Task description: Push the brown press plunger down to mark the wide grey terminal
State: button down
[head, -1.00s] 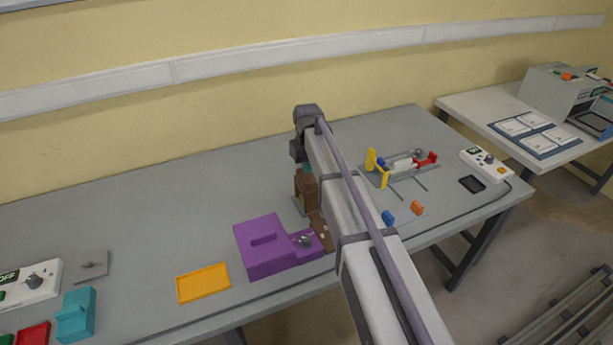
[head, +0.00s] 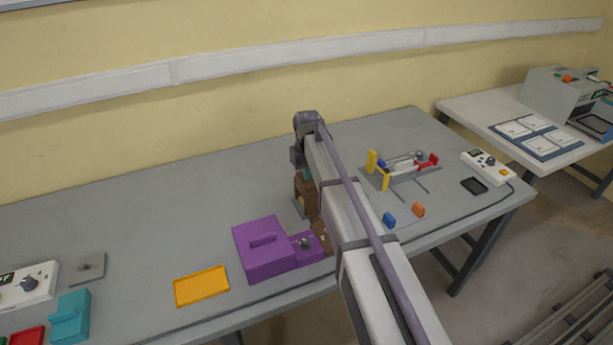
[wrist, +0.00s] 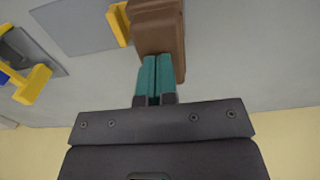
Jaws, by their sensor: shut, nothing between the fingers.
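The brown press (head: 304,194) stands upright near the middle of the table, partly hidden by my arm in the head view. In the wrist view its brown top part (wrist: 158,32) lies at the fingertips. My gripper (wrist: 156,62) has teal fingers pressed together with nothing between them. In the head view a bit of teal finger (head: 307,173) shows just at the press's top. The fingertips overlap the brown part in the wrist view; I cannot tell whether they touch it. I cannot make out the wide grey terminal.
A purple box (head: 258,262) stands in front of the press, with a yellow tray (head: 201,286) to its left. The back left tabletop is clear.

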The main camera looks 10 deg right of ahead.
jog(key=shift+r+p, duration=3.1)
jog(key=shift+r, duration=0.05)
jog(key=shift+f, duration=0.1)
